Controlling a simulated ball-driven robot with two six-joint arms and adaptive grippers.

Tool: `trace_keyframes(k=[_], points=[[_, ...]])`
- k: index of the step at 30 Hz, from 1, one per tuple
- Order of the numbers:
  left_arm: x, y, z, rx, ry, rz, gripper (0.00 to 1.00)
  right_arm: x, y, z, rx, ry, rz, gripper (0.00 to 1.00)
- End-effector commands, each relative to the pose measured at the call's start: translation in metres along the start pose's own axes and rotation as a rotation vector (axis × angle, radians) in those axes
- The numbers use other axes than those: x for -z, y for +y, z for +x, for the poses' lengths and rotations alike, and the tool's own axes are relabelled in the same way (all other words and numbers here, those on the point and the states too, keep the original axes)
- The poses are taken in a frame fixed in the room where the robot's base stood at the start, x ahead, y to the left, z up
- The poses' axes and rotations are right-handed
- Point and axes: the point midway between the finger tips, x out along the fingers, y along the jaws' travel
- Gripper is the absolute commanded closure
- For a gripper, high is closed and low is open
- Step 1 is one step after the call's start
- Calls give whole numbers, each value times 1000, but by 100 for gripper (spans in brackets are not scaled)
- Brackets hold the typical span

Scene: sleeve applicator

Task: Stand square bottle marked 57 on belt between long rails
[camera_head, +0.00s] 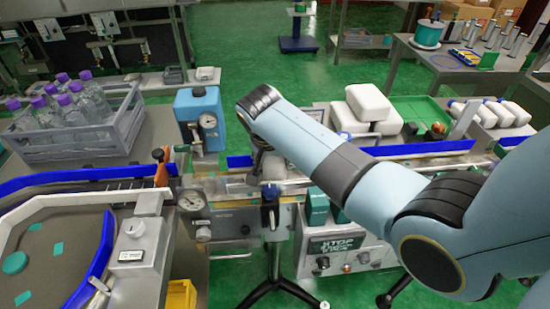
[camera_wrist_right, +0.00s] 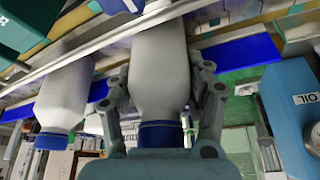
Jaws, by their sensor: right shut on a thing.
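My right gripper (camera_wrist_right: 165,95) is shut on a white bottle (camera_wrist_right: 159,60) with a blue cap (camera_wrist_right: 161,134). Its fingers lie on both sides of the bottle, and the cap points toward my palm. No number can be read on it. The bottle's far end reaches up to a pale rail (camera_wrist_right: 95,70); whether it touches the belt cannot be told. Blue rails (camera_head: 418,148) edge the belt. My left gripper is not in view.
A second white bottle (camera_wrist_right: 62,95) with a blue cap is beside the held one. A grey crate (camera_head: 70,147) holds purple-capped bottles. White blocky containers (camera_head: 368,103) stand behind the line.

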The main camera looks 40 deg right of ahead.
Motion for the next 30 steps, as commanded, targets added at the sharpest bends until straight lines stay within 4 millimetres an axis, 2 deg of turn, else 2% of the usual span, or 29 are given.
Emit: trace_keyframes(k=[1, 6, 14, 17, 20, 30], points=[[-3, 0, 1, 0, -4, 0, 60, -1, 0, 2, 0, 0, 0, 47], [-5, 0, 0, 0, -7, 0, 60, 0, 0, 1, 0, 0, 0, 25], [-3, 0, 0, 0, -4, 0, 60, 0, 0, 0, 0, 0, 0, 25], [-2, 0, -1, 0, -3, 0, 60, 1, 0, -6, 1, 0, 0, 25], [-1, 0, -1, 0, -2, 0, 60, 0, -1, -21, 3, 1, 0, 25], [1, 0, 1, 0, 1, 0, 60, 0, -1, -95, 3, 0, 2, 25]])
